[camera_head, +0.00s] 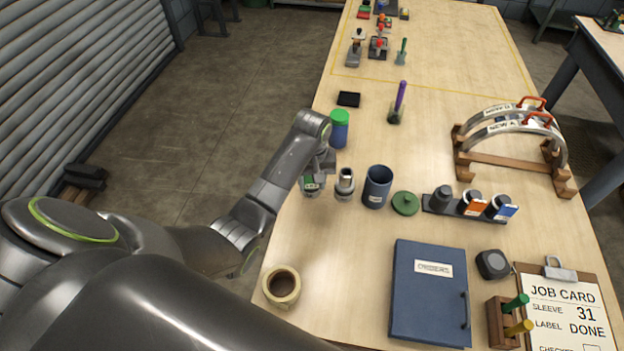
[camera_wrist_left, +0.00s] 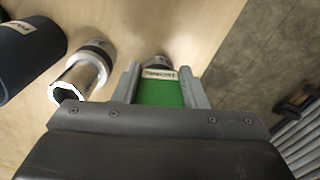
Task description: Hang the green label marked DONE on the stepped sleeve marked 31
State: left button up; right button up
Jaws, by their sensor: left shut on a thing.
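My left gripper (camera_head: 322,167) is over the left edge of the table, shut on a green label (camera_head: 309,183). In the left wrist view the green label (camera_wrist_left: 161,92) sits between both fingers (camera_wrist_left: 162,86); writing on a pale strip at its top cannot be read surely. A stepped metal sleeve (camera_wrist_left: 155,62) shows just beyond the label, mostly hidden; I cannot tell whether they touch. A second stepped sleeve (camera_head: 345,184) stands upright beside it, also in the left wrist view (camera_wrist_left: 82,73). No sleeve number is readable. My right gripper is not in view.
A dark blue cup (camera_head: 377,187) and a green lid (camera_head: 405,203) stand to the right. A dark rack (camera_head: 455,208) holds sleeves with orange (camera_head: 475,208) and blue labels (camera_head: 504,212). A green-capped bottle (camera_head: 339,129) stands behind the gripper. The job card (camera_head: 565,310) reads 31, DONE.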

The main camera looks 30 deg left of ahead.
pick_arm(q)
jog(key=shift+f, duration=0.4)
jog(key=shift+f+b, duration=0.45)
jog(key=shift+f, duration=0.5)
jog(key=o, duration=1.1)
jog(key=shift+r, duration=0.1)
jog(key=shift+r+p, duration=1.05)
jog(key=shift+r, duration=2.85)
jog(key=shift+s+f, duration=0.1)
